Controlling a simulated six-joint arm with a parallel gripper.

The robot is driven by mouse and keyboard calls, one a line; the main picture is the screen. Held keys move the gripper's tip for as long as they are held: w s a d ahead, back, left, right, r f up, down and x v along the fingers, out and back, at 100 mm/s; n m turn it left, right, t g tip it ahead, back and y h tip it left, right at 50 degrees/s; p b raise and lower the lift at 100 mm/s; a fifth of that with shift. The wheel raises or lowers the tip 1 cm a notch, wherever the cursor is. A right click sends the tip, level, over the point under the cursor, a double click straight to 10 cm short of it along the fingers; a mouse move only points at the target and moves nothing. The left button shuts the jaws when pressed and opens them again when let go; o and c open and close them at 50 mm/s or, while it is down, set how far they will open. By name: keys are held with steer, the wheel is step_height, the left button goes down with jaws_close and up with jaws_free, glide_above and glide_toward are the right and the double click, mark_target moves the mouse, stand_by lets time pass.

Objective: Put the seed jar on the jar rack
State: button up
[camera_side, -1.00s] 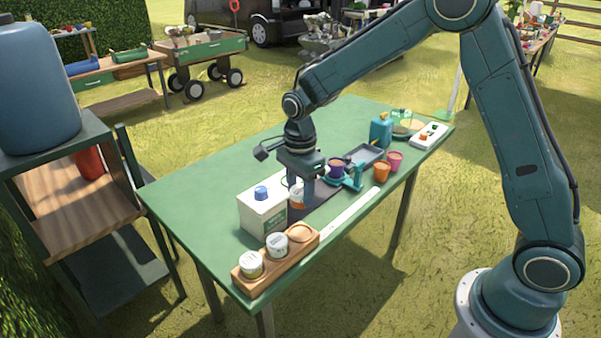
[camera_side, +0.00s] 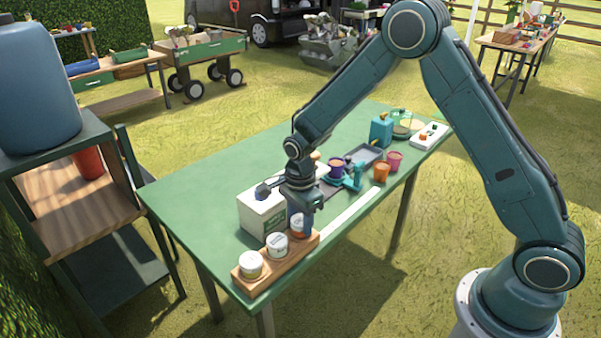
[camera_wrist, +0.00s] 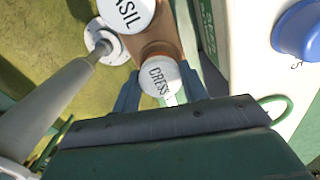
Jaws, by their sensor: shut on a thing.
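The wooden jar rack (camera_side: 290,265) lies along the front of the green table in the side view. Two white-lidded jars (camera_side: 277,244) stand in its left and middle places. My gripper (camera_side: 301,221) is shut on the seed jar (camera_side: 298,230), which has a white lid and an orange band. The jar is upright at the rack's right-hand place; I cannot tell if it rests on the rack.
A pale box with a blue knob (camera_side: 262,215) stands close behind the rack and my gripper. Small pots (camera_side: 382,172), a teal tool (camera_side: 353,178) and a teal can (camera_side: 381,130) are farther right. The left part of the green table (camera_side: 205,188) is clear.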

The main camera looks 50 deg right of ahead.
mark_target(300, 220)
steer(key=shift+f, duration=0.3)
steer(key=shift+f, duration=0.15)
steer(key=o, duration=1)
step_height(300, 220, up, 12)
steer(key=shift+r, duration=0.2)
stand_by(0.6)
